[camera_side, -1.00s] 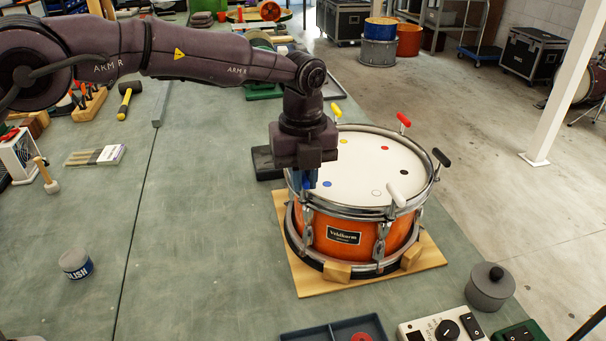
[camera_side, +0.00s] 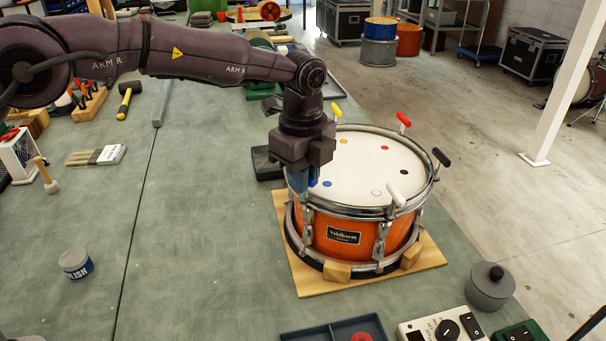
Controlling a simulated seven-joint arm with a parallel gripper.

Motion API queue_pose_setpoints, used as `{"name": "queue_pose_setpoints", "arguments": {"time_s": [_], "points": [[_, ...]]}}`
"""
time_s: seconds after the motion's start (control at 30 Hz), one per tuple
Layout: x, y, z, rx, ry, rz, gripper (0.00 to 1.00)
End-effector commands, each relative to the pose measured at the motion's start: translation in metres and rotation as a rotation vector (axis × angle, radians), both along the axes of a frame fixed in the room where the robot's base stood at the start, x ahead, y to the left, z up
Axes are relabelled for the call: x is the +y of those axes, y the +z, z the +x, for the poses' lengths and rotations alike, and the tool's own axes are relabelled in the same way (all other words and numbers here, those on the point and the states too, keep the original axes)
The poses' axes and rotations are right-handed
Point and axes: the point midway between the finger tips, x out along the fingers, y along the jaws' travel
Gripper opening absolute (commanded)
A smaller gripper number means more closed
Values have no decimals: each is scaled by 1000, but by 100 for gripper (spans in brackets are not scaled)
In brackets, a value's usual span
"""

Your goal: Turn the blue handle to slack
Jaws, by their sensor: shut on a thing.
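The orange drum (camera_side: 345,235) with a white head and chrome rim stands on a wooden board (camera_side: 309,287). My gripper (camera_side: 303,184) points down at the left edge of the drum's rim and is shut on the blue handle (camera_side: 312,182). Most of the blue handle is hidden by the gripper, so its angle is hard to read. A blue dot (camera_side: 327,184) marks the head just right of it. Other handles stand around the rim: yellow (camera_side: 337,111), red (camera_side: 404,119), black (camera_side: 441,157) and white (camera_side: 397,195).
A dark tray (camera_side: 336,332), a control box (camera_side: 442,328) and a lidded grey pot (camera_side: 490,287) stand at the front right. A polish tin (camera_side: 75,264) and a brush (camera_side: 97,156) lie to the left.

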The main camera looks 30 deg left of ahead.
Motion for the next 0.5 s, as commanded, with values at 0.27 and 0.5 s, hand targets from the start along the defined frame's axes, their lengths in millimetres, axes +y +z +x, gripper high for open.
{"name": "queue_pose_setpoints", "arguments": {"time_s": [0.27, 0.5], "points": [[0, 1, 0, 0, 265, 1, 0], [0, 1, 0, 0, 493, 1, 0]]}}
